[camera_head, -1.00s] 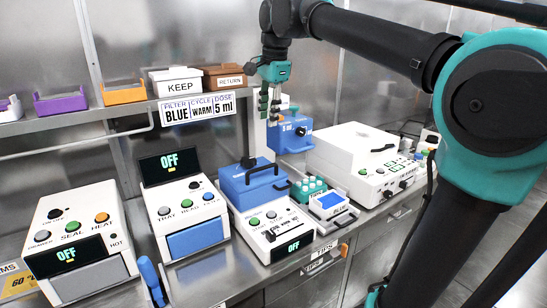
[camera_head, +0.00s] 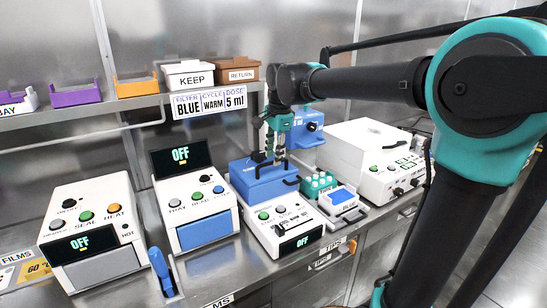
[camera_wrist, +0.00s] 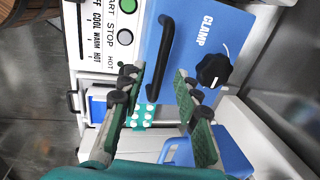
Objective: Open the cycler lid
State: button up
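The cycler (camera_head: 288,232) is a white box with a blue lid (camera_head: 258,188); the lid looks shut. In the wrist view the blue lid (camera_wrist: 215,30) carries a long black handle (camera_wrist: 166,48), the word CLAMP and a black clamp knob (camera_wrist: 212,69). My gripper (camera_head: 275,158) points down over the lid. In the wrist view my gripper (camera_wrist: 161,73) is open, its two green-padded fingers apart. Part of the handle shows between the fingertips, and the knob lies beside the right finger. I cannot tell whether the fingers touch the handle.
A teal rack of white-topped vials (camera_head: 318,184) and a small blue-and-white device (camera_head: 341,200) stand right of the cycler. A blue machine (camera_head: 307,128) is behind, a large white one (camera_head: 375,160) to the right. A shelf (camera_head: 85,116) with bins runs above.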

jog(key=shift+w+a+f, duration=0.1)
jog(key=shift+f, duration=0.6)
jog(key=shift+c, duration=0.6)
grip_shut()
